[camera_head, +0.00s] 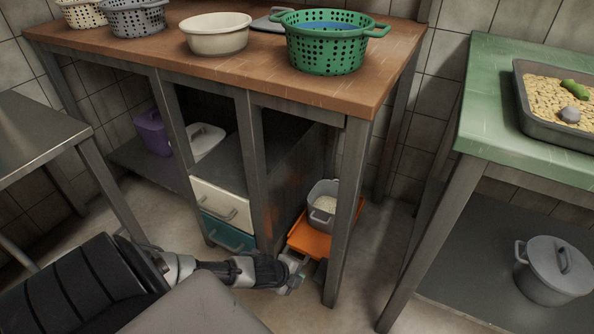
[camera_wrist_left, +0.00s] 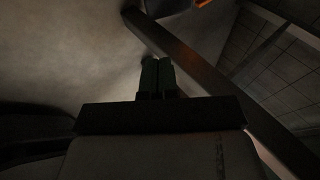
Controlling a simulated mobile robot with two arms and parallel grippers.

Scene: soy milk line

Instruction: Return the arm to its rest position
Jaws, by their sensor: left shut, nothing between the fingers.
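My left arm comes in from the lower left in the head view. Its gripper (camera_head: 291,277) is low, at the front of the workbench, beside an orange board (camera_head: 312,238) and near a metal table leg (camera_head: 345,215). In the left wrist view the two fingers (camera_wrist_left: 157,77) are together with nothing between them, over bare floor. The table leg (camera_wrist_left: 205,70) runs diagonally close to the right of the fingers. I cannot tell whether the gripper touches the leg or the board. My right gripper does not show.
A grey pot (camera_head: 322,205) with pale contents stands on the orange board. A white drawer (camera_head: 222,203) and a teal drawer (camera_head: 228,232) are left of it. The brown workbench top (camera_head: 250,75) is above. A green table (camera_head: 490,100) stands right. Open floor (camera_head: 380,260) lies between.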

